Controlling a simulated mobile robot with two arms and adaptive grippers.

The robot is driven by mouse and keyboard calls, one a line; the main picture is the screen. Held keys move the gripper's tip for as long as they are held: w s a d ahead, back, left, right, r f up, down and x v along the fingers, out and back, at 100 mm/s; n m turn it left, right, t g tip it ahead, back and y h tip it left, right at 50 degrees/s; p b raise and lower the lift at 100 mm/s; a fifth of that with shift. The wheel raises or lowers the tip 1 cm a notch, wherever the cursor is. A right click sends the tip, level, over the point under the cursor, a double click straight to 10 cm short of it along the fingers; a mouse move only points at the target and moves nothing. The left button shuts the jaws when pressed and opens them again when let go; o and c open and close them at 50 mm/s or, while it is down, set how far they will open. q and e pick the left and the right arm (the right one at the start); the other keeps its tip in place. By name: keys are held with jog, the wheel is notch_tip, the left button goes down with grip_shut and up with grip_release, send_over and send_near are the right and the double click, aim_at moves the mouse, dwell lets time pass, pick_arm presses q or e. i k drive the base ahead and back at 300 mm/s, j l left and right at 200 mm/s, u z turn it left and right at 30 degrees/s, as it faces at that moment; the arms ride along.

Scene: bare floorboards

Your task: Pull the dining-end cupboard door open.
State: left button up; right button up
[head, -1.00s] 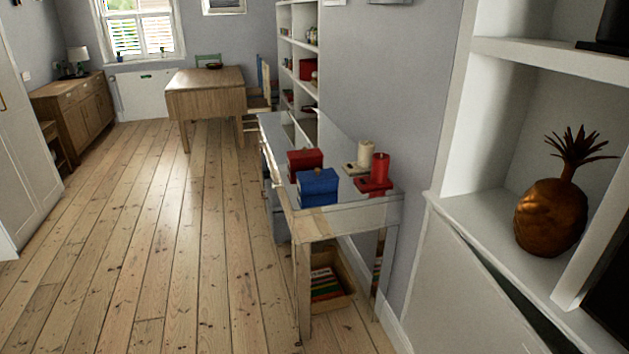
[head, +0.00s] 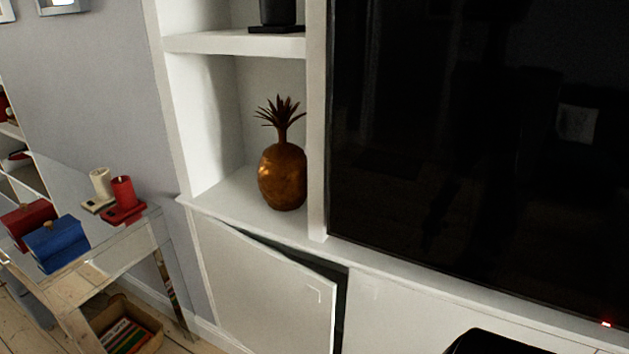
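The white cupboard door (head: 262,290) is at the left end of the low white unit, beside the table. It stands ajar: a dark gap shows along its top and its right edge, so it is hinged on the left. The inside of the cupboard is too dark to make out. Neither of my grippers shows in the head view. A black rounded shape at the bottom right edge is perhaps part of my arm, but no fingers are visible.
A bronze pineapple (head: 283,176) stands on the shelf above the door. A large black screen (head: 470,150) is to the right. A mirrored table (head: 125,250) at left holds a blue box (head: 57,243), a red box (head: 28,220) and candles, with a crate of books (head: 125,328) beneath.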

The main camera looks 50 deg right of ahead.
aim_at(261, 297)
jog(key=z, duration=1.6)
